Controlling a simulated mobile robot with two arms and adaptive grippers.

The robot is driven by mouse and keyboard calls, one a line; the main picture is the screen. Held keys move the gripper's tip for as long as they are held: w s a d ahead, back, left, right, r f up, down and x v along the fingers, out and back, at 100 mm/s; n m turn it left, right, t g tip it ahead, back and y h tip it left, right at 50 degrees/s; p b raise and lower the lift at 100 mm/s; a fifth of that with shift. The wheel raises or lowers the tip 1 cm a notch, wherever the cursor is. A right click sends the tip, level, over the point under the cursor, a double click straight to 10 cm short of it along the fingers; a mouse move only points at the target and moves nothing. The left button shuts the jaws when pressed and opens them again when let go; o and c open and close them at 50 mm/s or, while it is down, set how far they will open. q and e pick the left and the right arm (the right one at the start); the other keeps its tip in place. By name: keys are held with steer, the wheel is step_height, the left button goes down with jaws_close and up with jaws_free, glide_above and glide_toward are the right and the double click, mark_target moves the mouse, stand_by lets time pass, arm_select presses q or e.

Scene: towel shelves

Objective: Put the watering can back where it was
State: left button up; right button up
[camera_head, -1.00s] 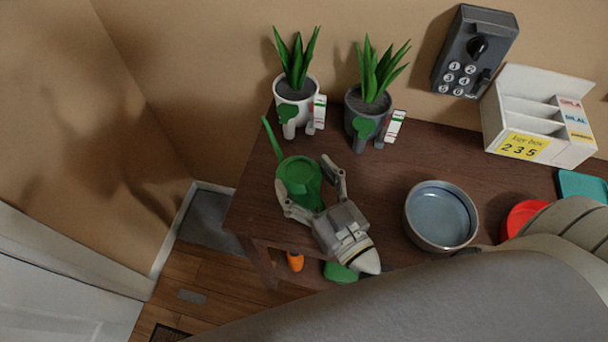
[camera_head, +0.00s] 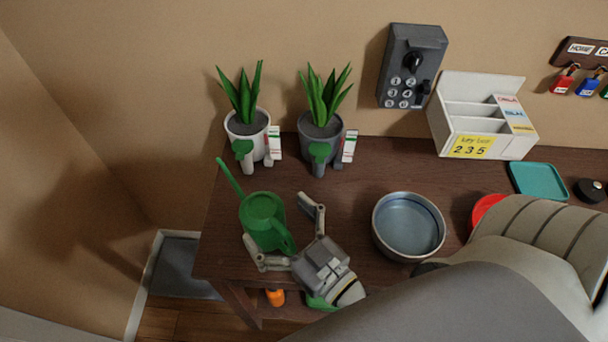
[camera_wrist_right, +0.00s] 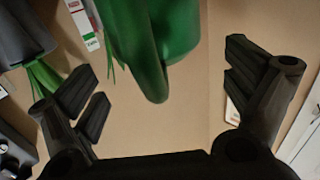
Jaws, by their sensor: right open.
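The green watering can (camera_head: 262,218) stands on the dark wooden table near its left end, its long spout pointing up and left toward the plants. My right gripper (camera_head: 279,222) is open around the can's near side, one finger on each side, with a gap to the right finger. In the right wrist view, a green part of the can (camera_wrist_right: 152,45) shows between the spread fingers of the gripper (camera_wrist_right: 160,85), with clear space on both sides. Whether anything touches the can is hard to tell. My left gripper is not in view.
A white pot (camera_head: 247,130) and a grey pot (camera_head: 320,138) with plants stand behind the can. A grey-blue bowl (camera_head: 408,225) stands to the right. A white key box (camera_head: 480,120) and teal tray (camera_head: 538,181) are farther right. The table's left edge is close to the can.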

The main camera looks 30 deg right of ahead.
steer(key=s, duration=0.2)
steer(key=s+d+b, duration=0.1)
steer(key=s, duration=0.2)
steer(key=s+b, duration=0.1)
steer(key=s, duration=0.1)
steer(key=shift+s+d+f, duration=0.2)
steer(key=shift+s+d, duration=0.1)
steer(key=shift+s, duration=0.1)
steer(key=shift+s+d+r, duration=0.15)
steer(key=shift+s+d, duration=0.05)
steer(key=shift+s, duration=0.7)
